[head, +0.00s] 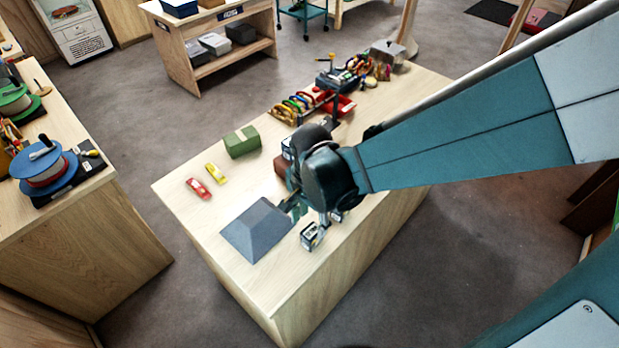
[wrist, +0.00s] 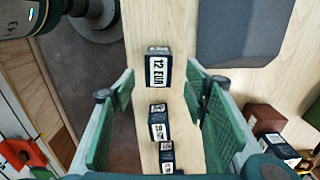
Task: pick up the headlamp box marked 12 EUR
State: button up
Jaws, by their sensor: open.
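The headlamp box marked 12 EUR (wrist: 158,68) is a small dark box with a white label, standing near the table edge. In the head view it appears to be the small dark box (head: 311,236) beside the grey wedge; its print is unreadable there. My gripper (wrist: 159,78) is open, its green-padded fingers on either side in the picture. The box shows between the fingertips, not gripped; I cannot tell how far below them it is. In the head view my gripper (head: 314,212) is over the table, partly hidden by my wrist.
Two similar labelled boxes, a middle one (wrist: 157,122) and a nearer one (wrist: 167,157), line the same edge. A grey sloped block (head: 258,230) stands close by. A green box (head: 242,142), a red car-shaped item (head: 198,188) and a yellow one (head: 216,173) lie further left.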

aim_at(312, 231)
jog(key=shift+f, duration=0.65)
jog(key=shift+f, duration=0.15)
jog(key=shift+d+f, duration=0.2)
jog(key=shift+f, duration=2.25)
jog(key=shift+c, duration=0.2)
jog(key=c, duration=1)
